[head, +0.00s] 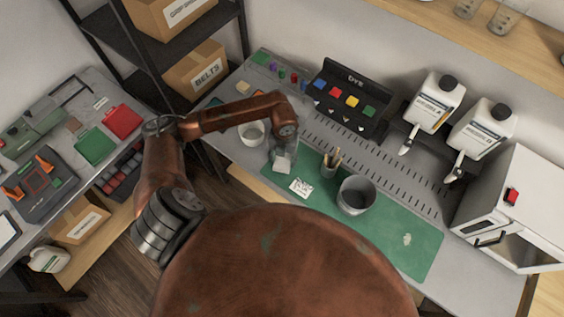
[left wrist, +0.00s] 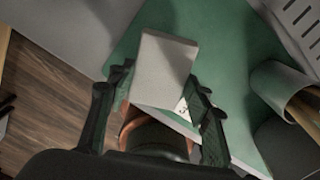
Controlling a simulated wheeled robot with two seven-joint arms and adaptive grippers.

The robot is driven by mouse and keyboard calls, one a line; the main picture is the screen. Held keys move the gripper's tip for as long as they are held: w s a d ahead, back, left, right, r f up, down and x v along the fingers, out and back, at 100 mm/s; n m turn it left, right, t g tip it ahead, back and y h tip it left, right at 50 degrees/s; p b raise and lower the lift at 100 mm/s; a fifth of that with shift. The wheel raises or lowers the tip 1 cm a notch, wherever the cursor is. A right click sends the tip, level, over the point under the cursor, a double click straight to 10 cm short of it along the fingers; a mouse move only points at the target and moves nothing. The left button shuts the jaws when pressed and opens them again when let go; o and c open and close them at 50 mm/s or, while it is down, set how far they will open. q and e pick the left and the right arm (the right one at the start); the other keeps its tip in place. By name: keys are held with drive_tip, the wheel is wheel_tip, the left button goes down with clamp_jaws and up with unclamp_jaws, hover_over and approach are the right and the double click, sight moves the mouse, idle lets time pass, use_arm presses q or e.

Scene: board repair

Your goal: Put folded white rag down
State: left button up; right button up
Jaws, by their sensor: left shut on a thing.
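The folded white rag (head: 282,163) is a pale, block-like shape at the left end of the green mat (head: 385,232). In the left wrist view the rag (left wrist: 165,65) sits between the two dark fingers of my left gripper (left wrist: 158,95), which is shut on it. In the head view my left gripper (head: 285,149) points down over the mat's left part and hides some of the rag. I cannot tell whether the rag touches the mat. My right gripper is not in view.
A white card (head: 300,187) lies just in front of the rag. A brush cup (head: 328,170) and a grey bucket (head: 356,195) stand to the right, a white cup (head: 252,133) to the left. The mat's right part is mostly clear.

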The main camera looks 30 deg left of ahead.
sight(282, 160)
use_arm(q)
drive_tip(key=shift+w+a+f, duration=0.1)
drive_tip(key=shift+a+f, duration=0.05)
drive_tip(key=shift+f, duration=0.8)
drive_tip(key=shift+a+f, duration=0.1)
drive_tip(key=shift+f, duration=0.8)
drive_tip(key=shift+f, duration=0.2)
drive_tip(key=o, duration=1.2)
drive_tip(key=shift+r, duration=0.1)
wheel_tip(282, 160, up, 12)
drive_tip(key=shift+r, duration=0.15)
